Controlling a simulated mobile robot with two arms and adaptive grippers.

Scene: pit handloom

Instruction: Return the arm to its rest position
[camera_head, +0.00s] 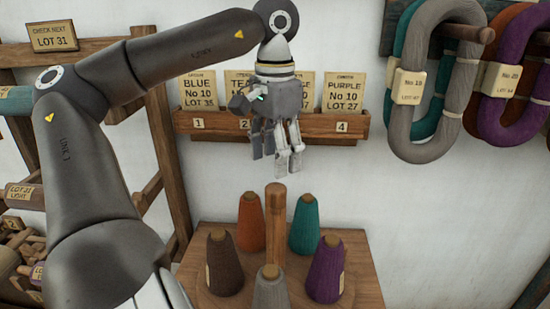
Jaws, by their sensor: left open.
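My left arm comes in from the left, bends at the top and hangs its gripper (277,160) downward near the middle of the view. The gripper's fingers are open and nothing shows between them. It is above the wooden post (276,225) of the cone stand and in front of the card rack (310,128), hiding part of the cards there. My right gripper is not in view.
Several yarn cones, including an orange cone (250,225) and a purple cone (325,270), stand on a wooden stand (368,285) below the gripper. Yarn hanks, including a grey hank (398,75), hang at upper right. A wooden shelf frame (165,150) stands at left.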

